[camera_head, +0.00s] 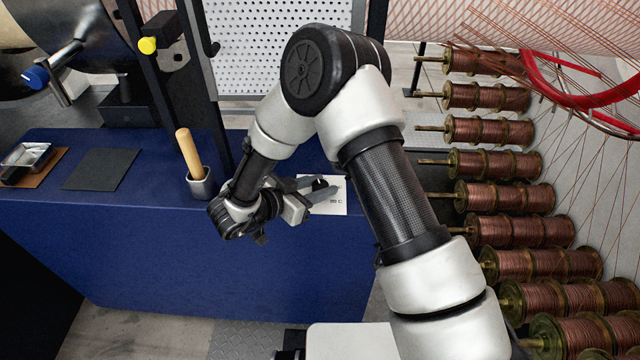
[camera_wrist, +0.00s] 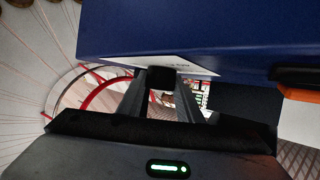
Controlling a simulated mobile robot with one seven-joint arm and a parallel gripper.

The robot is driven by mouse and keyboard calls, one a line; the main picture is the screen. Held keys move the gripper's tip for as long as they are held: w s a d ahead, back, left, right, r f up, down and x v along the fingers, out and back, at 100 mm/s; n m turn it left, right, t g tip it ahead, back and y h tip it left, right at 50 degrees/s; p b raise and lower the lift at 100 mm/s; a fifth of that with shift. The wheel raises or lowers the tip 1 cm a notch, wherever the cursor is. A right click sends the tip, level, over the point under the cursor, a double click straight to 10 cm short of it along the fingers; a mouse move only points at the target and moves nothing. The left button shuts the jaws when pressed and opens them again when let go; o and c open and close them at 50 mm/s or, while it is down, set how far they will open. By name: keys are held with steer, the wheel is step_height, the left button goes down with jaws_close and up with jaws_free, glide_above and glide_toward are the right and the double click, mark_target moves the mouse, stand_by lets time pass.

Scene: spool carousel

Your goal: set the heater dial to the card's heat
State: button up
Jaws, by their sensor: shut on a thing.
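My gripper (camera_head: 318,190) reaches across the top of the blue bench (camera_head: 240,260), near its right end. In the wrist view my gripper (camera_wrist: 161,80) is shut on a small black knob (camera_wrist: 161,75), which looks like the heater dial. A white printed plate or card (camera_head: 333,207) lies flat on the bench under and beside the fingers. It also shows in the wrist view (camera_wrist: 196,68), behind the knob. My fingers hide part of its print, and the rest is too small to read. The knob's pointer and setting cannot be made out.
A wooden-handled tool (camera_head: 188,155) stands in a grey holder (camera_head: 201,184) close left of my wrist. A dark mat (camera_head: 102,169) and a metal tray (camera_head: 27,156) lie farther left. Copper spools (camera_head: 505,195) are racked at right. Blue (camera_head: 36,77) and yellow (camera_head: 148,45) knobs sit at upper left.

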steer(key=shift+m+g+h, duration=1.3)
steer(key=shift+m+g, duration=0.5)
steer(key=o, duration=1)
steer(key=shift+g, duration=0.3)
steer(key=shift+o, duration=0.2)
steer(key=shift+p, duration=0.3)
steer(key=v, duration=1.7)
steer(key=shift+a, duration=0.15)
steer(key=shift+s, duration=0.1)
